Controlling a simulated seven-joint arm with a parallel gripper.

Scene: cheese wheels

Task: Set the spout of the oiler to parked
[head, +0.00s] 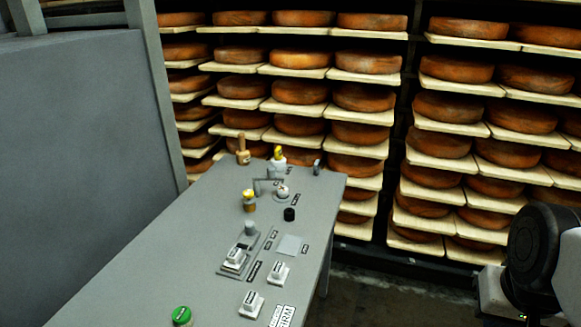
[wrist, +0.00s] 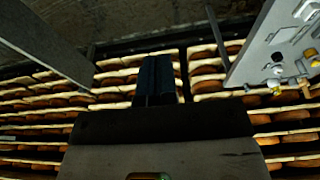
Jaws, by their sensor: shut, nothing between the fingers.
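The oiler cannot be told for sure; a small fitting with a thin grey bent arm (head: 264,184) and a whitish knob (head: 282,191) stands on the grey table and may be it. Its spout's setting is too small to read. Small labels lie beside it. My gripper (wrist: 157,80) shows in the wrist view as two dark fingers close together, shut and empty. It is in free air, well away from the table's fittings. The fingers do not show in the head view; only part of my arm is at its right edge.
The grey table (head: 150,255) also holds a yellow-capped jar (head: 249,201), a yellow-topped white bottle (head: 279,156), a wooden-handled tool (head: 243,151), a black knob (head: 289,214), white labelled blocks (head: 279,271) and a green cap (head: 181,316). Cheese shelves (head: 465,32) stand behind.

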